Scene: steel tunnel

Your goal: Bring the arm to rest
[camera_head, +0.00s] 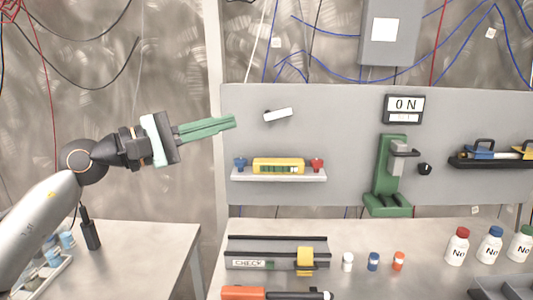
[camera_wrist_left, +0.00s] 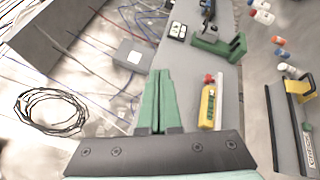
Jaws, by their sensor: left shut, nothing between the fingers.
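My left gripper (camera_head: 232,122) is raised in front of the grey panel (camera_head: 350,110), its green fingers together and empty, pointing right in the head view. In the left wrist view the two green fingers (camera_wrist_left: 160,75) lie side by side with nothing between them. The fingers appear apart from the things on the panel. My left arm (camera_head: 40,220) comes in from the lower left. My right gripper is in neither view.
A shelf (camera_head: 280,175) below the fingers holds a yellow level (camera_head: 278,165). A green stand (camera_head: 385,180) is at right. The table bears a rail fixture (camera_head: 275,245), small capped vials (camera_head: 373,262) and bottles (camera_head: 457,247). A second table (camera_head: 130,260) is at left.

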